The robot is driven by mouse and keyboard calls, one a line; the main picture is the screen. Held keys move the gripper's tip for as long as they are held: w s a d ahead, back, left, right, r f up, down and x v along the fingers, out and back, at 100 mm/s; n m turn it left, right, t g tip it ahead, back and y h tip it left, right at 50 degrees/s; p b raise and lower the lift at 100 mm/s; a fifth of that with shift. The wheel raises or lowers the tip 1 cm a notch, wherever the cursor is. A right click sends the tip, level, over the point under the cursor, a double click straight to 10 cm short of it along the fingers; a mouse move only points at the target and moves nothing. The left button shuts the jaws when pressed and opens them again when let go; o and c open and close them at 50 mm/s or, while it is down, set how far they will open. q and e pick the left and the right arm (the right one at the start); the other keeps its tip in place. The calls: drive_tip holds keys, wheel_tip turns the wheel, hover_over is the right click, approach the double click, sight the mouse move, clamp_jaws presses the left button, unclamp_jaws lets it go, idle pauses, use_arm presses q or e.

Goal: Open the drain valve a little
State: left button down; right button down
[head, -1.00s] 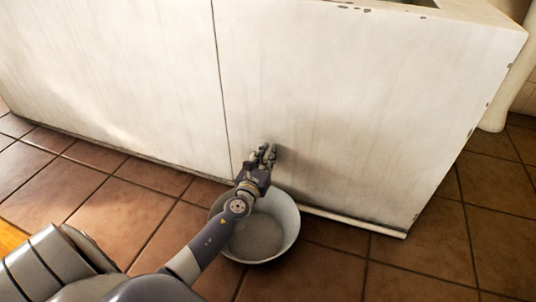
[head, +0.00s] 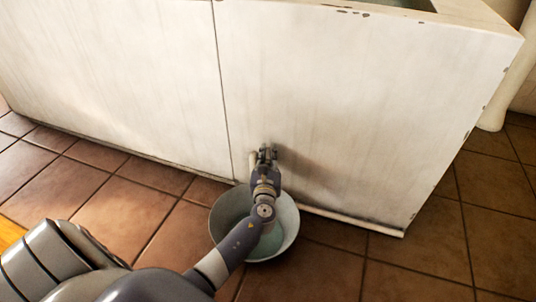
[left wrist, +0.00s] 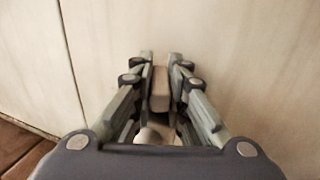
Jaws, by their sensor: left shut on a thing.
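My left gripper (head: 266,153) is at the front face of the white washbasin (head: 330,100), low down and just right of the vertical seam. In the left wrist view its fingers (left wrist: 160,72) are shut on the pale drain valve handle (left wrist: 160,90). A rounded pale part (left wrist: 150,135) of the valve shows below, between the fingers. The rest of the valve is mostly hidden by the gripper. Under it a bowl (head: 288,222) stands on the floor, with greenish water in it. My right gripper is not in view.
My left forearm passes over the bowl and hides part of it. The floor is brown tile (head: 335,270), clear to the right. A white pipe or post (head: 500,100) stands at the far right. The basin top shows greenish water (head: 412,4).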

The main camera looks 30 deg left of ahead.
sight(268, 161)
use_arm(q)
drive_tip(key=c, duration=1.6)
unclamp_jaws()
drive_tip(key=v, duration=0.6)
drive_tip(key=shift+s+d, duration=0.2)
drive_tip(key=shift+s, duration=0.1)
drive_tip(key=shift+s+d, duration=0.2)
drive_tip(key=shift+s, duration=0.15)
